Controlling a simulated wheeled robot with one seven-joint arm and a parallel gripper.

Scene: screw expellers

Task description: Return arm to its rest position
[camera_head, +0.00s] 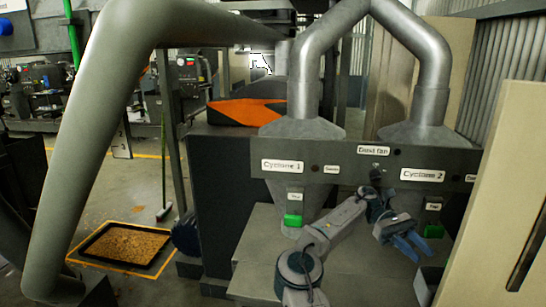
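My arm (337,222) rises from the bottom middle of the head view, its joint housing in front and its forearm reaching up and to the right. My gripper (420,254) hangs at the arm's end, below the Cyclone 2 label. Its two blue fingers point down and to the right, with a gap between them. Nothing shows between them. The gripper is in front of the grey machine and apart from the green tab (433,231) under Cyclone 2, as far as I can tell.
The grey panel (340,165) with Cyclone 1 (282,167), Dead fan and Cyclone 2 (422,175) labels spans behind the arm. A beige panel (500,190) stands at right. A large pipe (85,150) and a tray of grain (125,245) are at left.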

